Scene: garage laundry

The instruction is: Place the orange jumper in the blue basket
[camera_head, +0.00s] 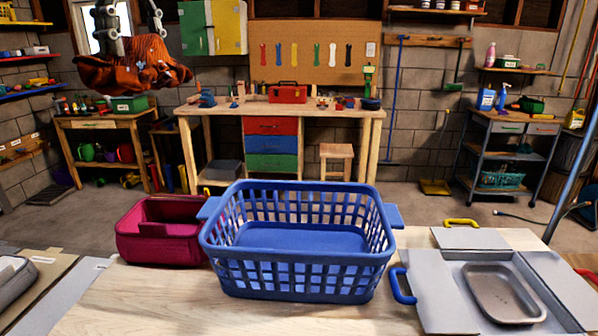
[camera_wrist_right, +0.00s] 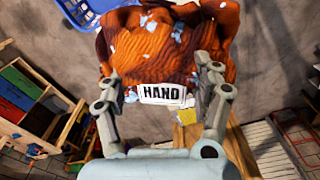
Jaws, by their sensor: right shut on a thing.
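The orange jumper (camera_head: 130,68), a rust-orange bundle with pale blue flecks, hangs in the air at the upper left of the head view. My right gripper (camera_head: 134,42) is shut on it from above. In the right wrist view the jumper (camera_wrist_right: 170,45) fills the space between the fingers of the right gripper (camera_wrist_right: 160,82), with a white label reading "HAND" showing. The blue basket (camera_head: 298,258) stands upright on the table and looks empty. The jumper is up and left of the basket, apart from it. Part of the basket shows in the wrist view (camera_wrist_right: 82,12). My left gripper is out of view.
A magenta caddy (camera_head: 160,248) stands close to the basket's left side on the wooden table (camera_head: 150,305). A grey board (camera_head: 437,290) with a metal tray (camera_head: 503,293) and a blue handle (camera_head: 402,286) lies to its right. A workbench (camera_head: 280,110) stands behind, across open floor.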

